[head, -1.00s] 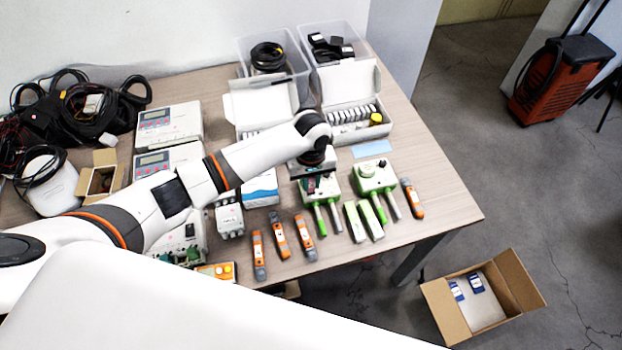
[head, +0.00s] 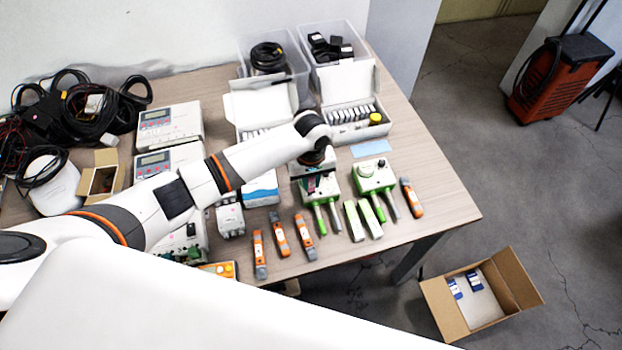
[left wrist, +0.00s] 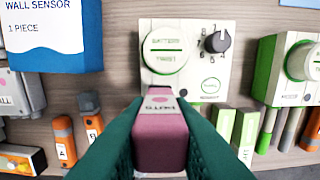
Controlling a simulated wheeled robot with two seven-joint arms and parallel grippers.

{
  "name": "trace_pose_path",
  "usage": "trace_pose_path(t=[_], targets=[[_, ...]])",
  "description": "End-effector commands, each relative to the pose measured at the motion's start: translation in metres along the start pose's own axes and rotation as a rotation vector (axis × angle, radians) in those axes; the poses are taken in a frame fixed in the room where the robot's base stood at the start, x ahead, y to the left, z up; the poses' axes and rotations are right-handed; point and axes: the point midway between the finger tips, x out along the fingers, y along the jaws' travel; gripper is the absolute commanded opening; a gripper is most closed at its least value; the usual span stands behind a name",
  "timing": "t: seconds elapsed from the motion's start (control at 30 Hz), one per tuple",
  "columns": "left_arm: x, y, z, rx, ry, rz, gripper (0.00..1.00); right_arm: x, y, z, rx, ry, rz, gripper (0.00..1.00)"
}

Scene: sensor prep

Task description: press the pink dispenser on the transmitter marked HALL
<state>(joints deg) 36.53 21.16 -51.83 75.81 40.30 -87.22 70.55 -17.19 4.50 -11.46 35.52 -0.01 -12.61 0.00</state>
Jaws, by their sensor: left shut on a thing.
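My left gripper (left wrist: 160,145) is shut on the pink dispenser (left wrist: 160,125), a block with small print on its top face. In the left wrist view it is held in front of a white transmitter (left wrist: 218,70) with a round green-ringed cap and a dark dial; I cannot tell whether they touch. In the head view my left gripper (head: 316,180) is over this transmitter (head: 300,170) and partly hides it. No HALL mark is readable on it. A grey-white unit (left wrist: 10,95) at the left edge of the wrist view shows the letters "ALL", cut off. My right gripper is not in view.
A second green-and-white transmitter (head: 375,175) stands to the right. Orange testers (head: 279,235) and green-white sticks (head: 370,220) lie in front. A blue-white WALL SENSOR box (left wrist: 50,35) is to the left. Open white boxes (head: 352,90) stand behind.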

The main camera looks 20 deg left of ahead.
Motion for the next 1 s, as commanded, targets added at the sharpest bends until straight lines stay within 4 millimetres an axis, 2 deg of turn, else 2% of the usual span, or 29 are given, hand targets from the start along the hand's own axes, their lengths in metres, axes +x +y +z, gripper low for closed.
trace_pose_path(t=[1.0], targets=[[0.0083, 0.0004, -0.0001, 0.0, 0.0, 0.0, 0.05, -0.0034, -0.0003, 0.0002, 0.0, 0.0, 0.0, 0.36]])
